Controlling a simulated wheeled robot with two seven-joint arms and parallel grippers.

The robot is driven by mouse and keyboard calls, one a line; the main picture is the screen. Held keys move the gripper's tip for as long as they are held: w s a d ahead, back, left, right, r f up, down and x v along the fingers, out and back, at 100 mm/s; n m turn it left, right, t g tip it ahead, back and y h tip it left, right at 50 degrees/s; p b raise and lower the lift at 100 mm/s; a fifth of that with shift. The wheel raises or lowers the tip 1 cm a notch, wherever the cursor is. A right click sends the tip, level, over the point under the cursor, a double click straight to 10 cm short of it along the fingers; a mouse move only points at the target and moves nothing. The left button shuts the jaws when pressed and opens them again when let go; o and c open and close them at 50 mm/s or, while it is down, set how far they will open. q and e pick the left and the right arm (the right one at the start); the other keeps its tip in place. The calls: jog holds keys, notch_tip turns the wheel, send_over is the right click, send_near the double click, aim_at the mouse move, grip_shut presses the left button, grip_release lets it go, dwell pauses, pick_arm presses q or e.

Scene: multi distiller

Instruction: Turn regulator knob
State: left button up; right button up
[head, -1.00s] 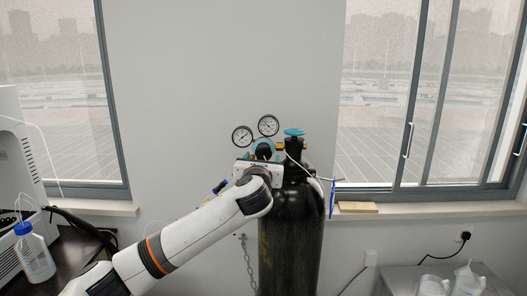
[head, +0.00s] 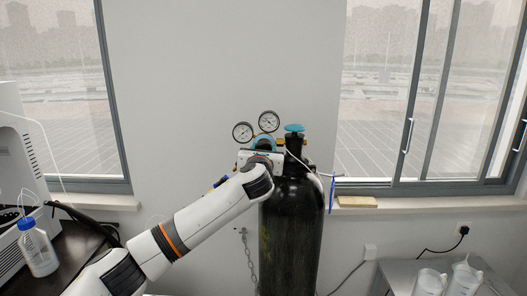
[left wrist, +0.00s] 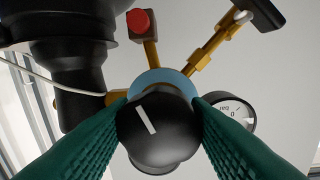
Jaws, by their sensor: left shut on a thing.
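The black regulator knob (left wrist: 158,128) with a white mark fills the middle of the left wrist view, in front of a light blue regulator body (left wrist: 160,80). My left gripper (left wrist: 158,118) has its green fingers shut on both sides of the knob. The white mark is tilted, its upper end to the left. In the head view my left gripper (head: 262,158) is at the regulator, and the wrist hides the knob there. The regulator's two round gauges (head: 268,121) stand above it. My right gripper is not in view.
The regulator sits on a tall black gas cylinder (head: 290,240) with a teal valve handle (head: 294,128). A white tube and blue clip (head: 332,190) hang at its right. A bottle with a blue cap (head: 38,252) stands at left. White pitchers (head: 430,284) stand at lower right.

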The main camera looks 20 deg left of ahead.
pick_arm(q)
jog(key=shift+n, duration=0.4)
jog(key=n, duration=0.4)
jog(key=shift+f+b, duration=0.1)
jog(key=shift+b, duration=0.2)
jog(key=n+b, duration=0.1)
jog(key=n, duration=0.2)
jog(key=shift+d+n, duration=0.15)
jog(key=shift+n, duration=0.25)
jog(key=n+y+b, duration=0.1)
jog(key=n, duration=0.4)
jog(key=shift+n+t+b, duration=0.3)
jog(key=shift+b, duration=0.1)
jog(key=shift+n+b, duration=0.65)
jog(key=shift+n, duration=1.25)
jog(key=o, duration=1)
jog(key=shift+c, duration=0.2)
